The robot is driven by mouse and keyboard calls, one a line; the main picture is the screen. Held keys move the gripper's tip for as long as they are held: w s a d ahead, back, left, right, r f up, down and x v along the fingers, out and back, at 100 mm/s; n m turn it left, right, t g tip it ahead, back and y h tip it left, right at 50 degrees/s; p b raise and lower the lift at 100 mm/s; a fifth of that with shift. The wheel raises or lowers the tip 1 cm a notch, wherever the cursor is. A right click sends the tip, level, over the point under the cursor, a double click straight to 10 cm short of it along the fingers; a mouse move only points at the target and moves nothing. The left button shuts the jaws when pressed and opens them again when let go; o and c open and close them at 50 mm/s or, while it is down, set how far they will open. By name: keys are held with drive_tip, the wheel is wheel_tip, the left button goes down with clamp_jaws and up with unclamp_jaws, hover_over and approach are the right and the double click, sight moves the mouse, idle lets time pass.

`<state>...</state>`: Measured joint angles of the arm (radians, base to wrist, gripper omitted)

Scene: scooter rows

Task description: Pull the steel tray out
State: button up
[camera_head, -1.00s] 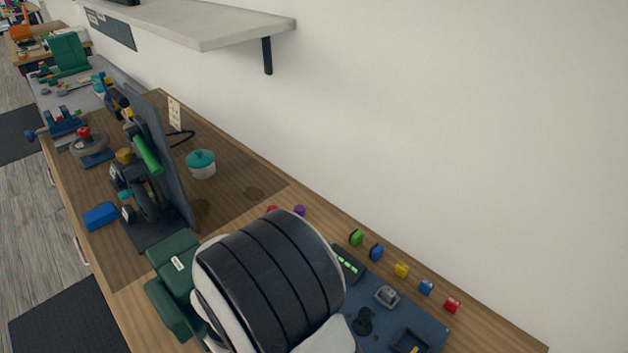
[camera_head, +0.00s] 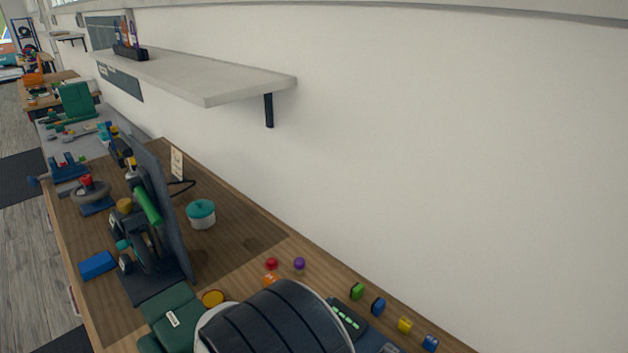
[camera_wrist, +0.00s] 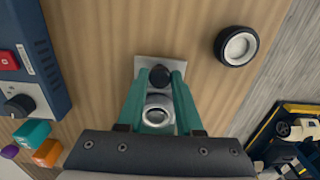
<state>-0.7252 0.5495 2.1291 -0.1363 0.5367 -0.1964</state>
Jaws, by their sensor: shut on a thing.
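In the wrist view my gripper (camera_wrist: 159,76) has its two teal fingers closed around a dark round knob (camera_wrist: 160,77). A small grey metal plate (camera_wrist: 146,64) shows behind the knob, on or over the wooden surface. I cannot tell whether this plate is part of the steel tray. A silver round piece (camera_wrist: 158,107) sits between the fingers, nearer the palm. No full tray shape is clear. In the head view my arm covers the front of the bench and my gripper is hidden.
A small black wheel (camera_wrist: 238,46) lies right of my gripper. A blue control box (camera_wrist: 30,50) stands left, near teal (camera_wrist: 32,132) and orange (camera_wrist: 47,152) blocks. A dark yellow-edged bin (camera_wrist: 290,135) is at lower right. A grey shelf (camera_head: 200,75) juts from the wall.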

drive_tip(key=shift+d, duration=0.1)
drive_tip(key=shift+s+d, duration=0.1)
drive_tip(key=shift+s, duration=0.05)
idle(0.3)
drive_tip(key=o, duration=1.5)
drive_tip(key=shift+a+r, duration=0.1)
drive_tip(key=shift+a, duration=0.1)
